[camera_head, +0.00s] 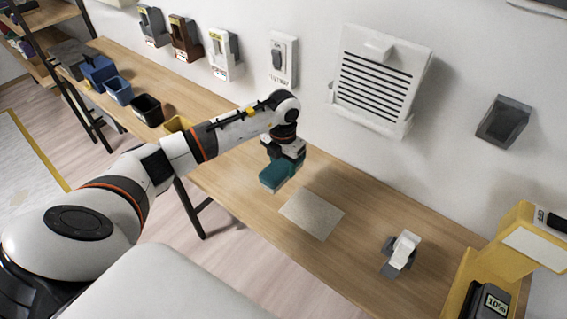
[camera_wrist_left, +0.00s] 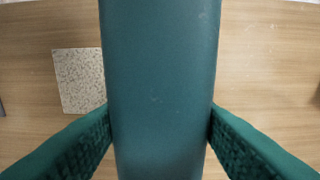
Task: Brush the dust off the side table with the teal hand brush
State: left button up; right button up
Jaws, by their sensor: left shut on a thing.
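My left gripper (camera_head: 286,150) is shut on the teal hand brush (camera_head: 277,176) and holds it over the long wooden table (camera_head: 245,165). The brush block (camera_wrist_left: 160,80) fills the middle of the left wrist view, between the two fingers. Its underside is hidden, and I cannot tell whether it touches the tabletop. A pale, speckled, four-sided patch (camera_head: 312,212) lies on the table, just right of and nearer than the brush. It also shows left of the brush in the left wrist view (camera_wrist_left: 78,80). A few faint pale specks dot the wood there. My right gripper is out of view.
A small white and grey device (camera_head: 402,252) stands to the right on the table. A yellow stand (camera_head: 512,240) and a display reading 10% (camera_head: 492,301) are at the right end. Dark and blue bins (camera_head: 147,110) stand at the left. A white louvred vent (camera_head: 378,82) hangs behind.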

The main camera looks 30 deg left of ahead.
pick_arm(q)
jog(key=shift+f+b, duration=0.55)
jog(key=shift+f, duration=0.2)
notch_tip(320, 180, down, 4)
jog(key=b, duration=0.3)
jog(key=shift+f+b, duration=0.45)
jog(key=shift+f, duration=0.05)
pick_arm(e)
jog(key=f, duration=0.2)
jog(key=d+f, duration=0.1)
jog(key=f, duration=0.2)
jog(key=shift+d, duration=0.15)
